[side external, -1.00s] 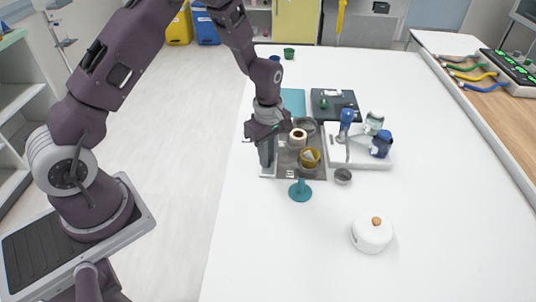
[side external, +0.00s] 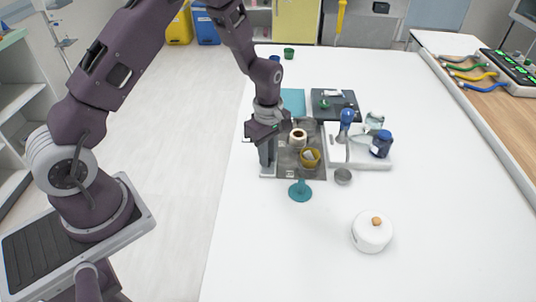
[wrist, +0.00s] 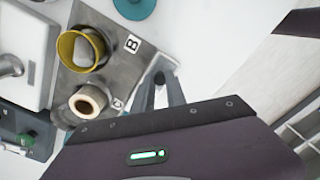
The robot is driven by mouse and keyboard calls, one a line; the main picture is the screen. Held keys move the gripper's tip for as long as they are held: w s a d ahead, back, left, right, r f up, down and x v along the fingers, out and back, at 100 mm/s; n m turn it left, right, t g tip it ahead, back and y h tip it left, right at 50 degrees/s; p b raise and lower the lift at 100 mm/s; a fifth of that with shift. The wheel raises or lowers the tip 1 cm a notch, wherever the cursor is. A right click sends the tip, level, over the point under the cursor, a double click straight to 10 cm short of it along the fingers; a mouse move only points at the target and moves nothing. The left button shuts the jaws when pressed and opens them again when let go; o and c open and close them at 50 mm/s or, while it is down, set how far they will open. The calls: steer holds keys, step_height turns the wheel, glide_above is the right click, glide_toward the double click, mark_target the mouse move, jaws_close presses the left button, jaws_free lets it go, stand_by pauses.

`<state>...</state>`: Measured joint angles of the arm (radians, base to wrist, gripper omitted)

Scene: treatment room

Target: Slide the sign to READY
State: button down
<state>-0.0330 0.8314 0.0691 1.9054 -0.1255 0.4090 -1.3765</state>
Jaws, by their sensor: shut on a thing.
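My gripper (side external: 267,156) points down at the left edge of the grey plate on the white table. Its fingers show in the wrist view (wrist: 160,92), close together on a narrow grey piece that I take to be the sign's slider. The sign (side external: 268,173) shows as a small grey block under the fingers, and its grey end also shows in the wrist view (wrist: 160,66). The fingers and wrist hide most of it. I cannot read any word on it, nor tell which position the slider is in.
Beside the gripper, the grey plate (side external: 315,172) bears a yellow cup (side external: 310,158) and a tape roll (side external: 298,137). A teal stand (side external: 300,191) is in front. A white tray (side external: 372,161) with a blue-capped jar (side external: 381,144) stands right. A white lidded pot (side external: 372,232) stands front right.

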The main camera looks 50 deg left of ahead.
steer(key=w+a, duration=0.4)
steer(key=w, duration=0.1)
steer(key=shift+a, duration=0.4)
steer(key=c, duration=1.3)
jaws_free()
steer(key=shift+c, duration=0.2)
step_height(320, 180, up, 7)
steer(key=shift+s+r, duration=0.1)
steer(key=shift+r, duration=0.1)
